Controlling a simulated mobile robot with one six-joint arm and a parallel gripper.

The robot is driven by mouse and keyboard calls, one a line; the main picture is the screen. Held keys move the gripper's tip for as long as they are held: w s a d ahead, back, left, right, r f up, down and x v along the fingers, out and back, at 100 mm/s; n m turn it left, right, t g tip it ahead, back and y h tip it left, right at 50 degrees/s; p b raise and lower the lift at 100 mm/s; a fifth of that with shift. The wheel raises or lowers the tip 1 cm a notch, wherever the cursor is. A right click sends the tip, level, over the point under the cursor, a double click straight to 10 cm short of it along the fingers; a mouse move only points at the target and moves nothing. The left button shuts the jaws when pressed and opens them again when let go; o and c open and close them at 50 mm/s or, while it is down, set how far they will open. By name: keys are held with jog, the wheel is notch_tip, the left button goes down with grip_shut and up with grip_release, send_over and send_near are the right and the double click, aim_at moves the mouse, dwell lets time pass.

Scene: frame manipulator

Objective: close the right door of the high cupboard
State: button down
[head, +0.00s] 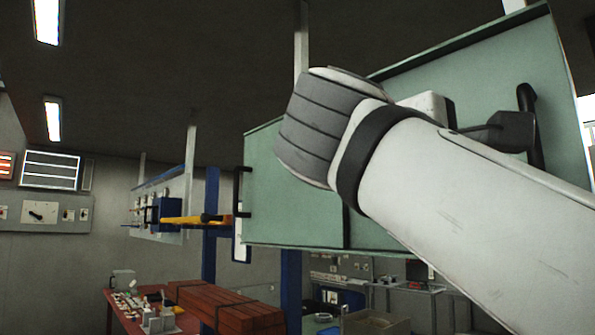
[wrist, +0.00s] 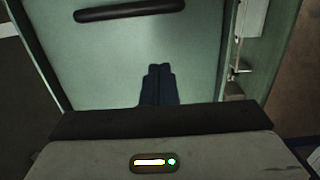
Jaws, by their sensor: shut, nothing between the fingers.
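The high cupboard is pale green, and its left front (head: 290,190) carries a black handle (head: 241,191). The right door (head: 485,75) is a green panel standing at an angle to the left front, so it looks partly open. Its black handle (head: 530,125) shows at the right, and in the wrist view the handle (wrist: 130,10) lies across the top. My gripper (wrist: 160,70) is shut and empty, its dark fingertips in front of the door's face, off the handle. Whether they touch the door I cannot tell. My arm hides much of the door in the head view.
A metal latch or hinge piece (wrist: 240,71) shows beside the door edge in the wrist view. Below left is a red workbench (head: 125,318) with small items and reddish-brown stacked beams (head: 215,305).

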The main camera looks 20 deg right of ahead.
jog(key=shift+v, duration=2.35)
jog(key=w+a+f+n+y, duration=0.2)
jog(key=w+f+y, duration=0.3)
jog(key=f, duration=0.9)
jog(key=w+a+f+n+y, duration=0.25)
jog(key=w+f, duration=0.45)
jog(key=f, duration=0.7)
jog(key=s+a+f+m+g+y, duration=0.2)
jog(key=s+f+m+y, duration=0.1)
jog(key=f, duration=1.1)
jog(key=s+a+f+m+g+y, duration=0.1)
jog(key=f+m+y, duration=0.5)
jog(key=f, duration=0.9)
jog(key=shift+s+a+g, duration=0.4)
jog(key=shift+s+a, duration=0.5)
jog(key=shift+s, duration=0.2)
